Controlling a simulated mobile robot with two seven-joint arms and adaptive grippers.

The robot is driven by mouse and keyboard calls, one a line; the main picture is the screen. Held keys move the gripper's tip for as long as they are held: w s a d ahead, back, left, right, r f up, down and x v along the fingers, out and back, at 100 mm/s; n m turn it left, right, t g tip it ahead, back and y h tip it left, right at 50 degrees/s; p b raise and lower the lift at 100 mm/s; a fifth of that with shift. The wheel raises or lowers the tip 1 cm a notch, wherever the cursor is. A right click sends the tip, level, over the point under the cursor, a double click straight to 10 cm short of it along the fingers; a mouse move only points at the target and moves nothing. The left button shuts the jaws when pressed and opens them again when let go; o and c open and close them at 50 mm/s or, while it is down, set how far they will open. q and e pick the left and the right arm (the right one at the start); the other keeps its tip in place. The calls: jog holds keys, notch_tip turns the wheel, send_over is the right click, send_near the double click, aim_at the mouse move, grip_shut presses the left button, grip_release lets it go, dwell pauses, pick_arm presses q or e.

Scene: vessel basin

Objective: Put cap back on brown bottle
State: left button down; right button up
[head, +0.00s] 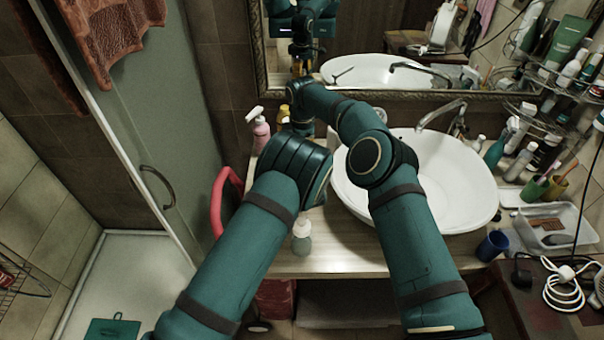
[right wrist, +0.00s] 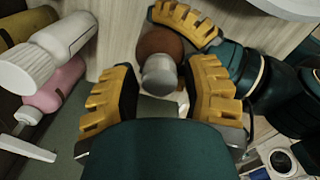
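The brown bottle (head: 0,0) is not discernible in the head view, where my arms cover the far left of the counter.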

dwell(0.3)
jog(key=shift+r, duration=2.3)
jog(key=shift+o, duration=0.6)
notch_tip(320, 180, up, 2)
jog(key=shift+a+r+n, duration=0.1)
jog(key=shift+n, duration=1)
jog(key=shift+r+n, duration=0.6)
jog(key=shift+f, duration=0.1)
jog(key=shift+f, duration=3.9)
